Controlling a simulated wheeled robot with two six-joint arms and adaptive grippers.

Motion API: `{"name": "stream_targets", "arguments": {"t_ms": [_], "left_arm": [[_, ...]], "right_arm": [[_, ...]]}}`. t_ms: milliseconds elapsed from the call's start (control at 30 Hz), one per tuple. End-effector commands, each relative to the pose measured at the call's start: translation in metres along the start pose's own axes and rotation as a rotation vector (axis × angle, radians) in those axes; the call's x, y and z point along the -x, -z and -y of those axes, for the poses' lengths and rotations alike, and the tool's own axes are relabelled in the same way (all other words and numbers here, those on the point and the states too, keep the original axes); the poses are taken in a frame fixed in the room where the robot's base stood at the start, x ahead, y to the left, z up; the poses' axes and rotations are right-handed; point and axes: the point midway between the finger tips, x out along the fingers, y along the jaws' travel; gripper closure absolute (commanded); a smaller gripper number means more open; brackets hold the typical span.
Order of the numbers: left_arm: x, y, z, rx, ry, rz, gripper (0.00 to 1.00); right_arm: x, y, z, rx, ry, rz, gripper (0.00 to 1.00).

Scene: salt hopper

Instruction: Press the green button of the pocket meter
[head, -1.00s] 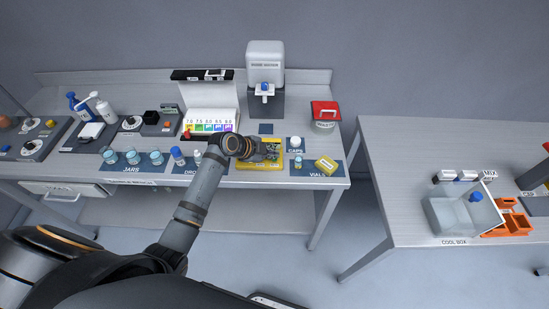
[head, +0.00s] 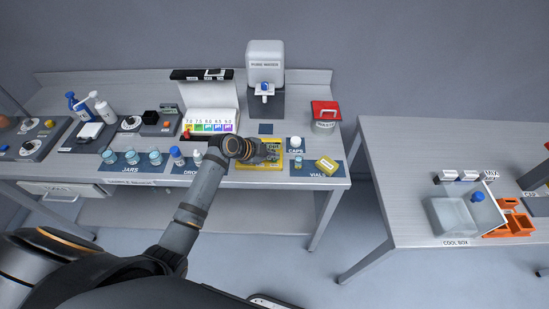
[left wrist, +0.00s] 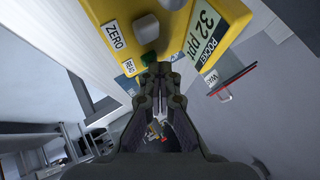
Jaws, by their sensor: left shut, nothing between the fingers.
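The yellow pocket meter (head: 247,164) lies on the left bench, partly hidden by my left gripper (head: 274,153). In the left wrist view the meter (left wrist: 172,36) fills the top, with a display reading 32 ppt (left wrist: 208,22), a ZERO label and a READ label. Its green button (left wrist: 150,58) sits beside the READ label, with a grey button (left wrist: 146,27) further up. My left gripper (left wrist: 157,72) is shut and empty, its tips right at the green button in the picture. I cannot tell whether they touch it. My right gripper is not in view.
Jars (head: 133,157) and a blue-capped dropper bottle (head: 177,156) stand left of the meter. A second table (head: 395,160) stands at right, across a gap.

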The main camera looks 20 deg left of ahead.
Motion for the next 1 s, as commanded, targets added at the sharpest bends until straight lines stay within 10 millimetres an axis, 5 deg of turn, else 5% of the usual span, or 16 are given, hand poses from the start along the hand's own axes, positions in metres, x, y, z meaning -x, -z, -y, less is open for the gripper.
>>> {"name": "stream_targets", "arguments": {"t_ms": [1000], "left_arm": [[0.027,0.020,0.020,-0.001,0.000,0.001,1.00]], "right_arm": [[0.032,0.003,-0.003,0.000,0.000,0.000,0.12]]}}
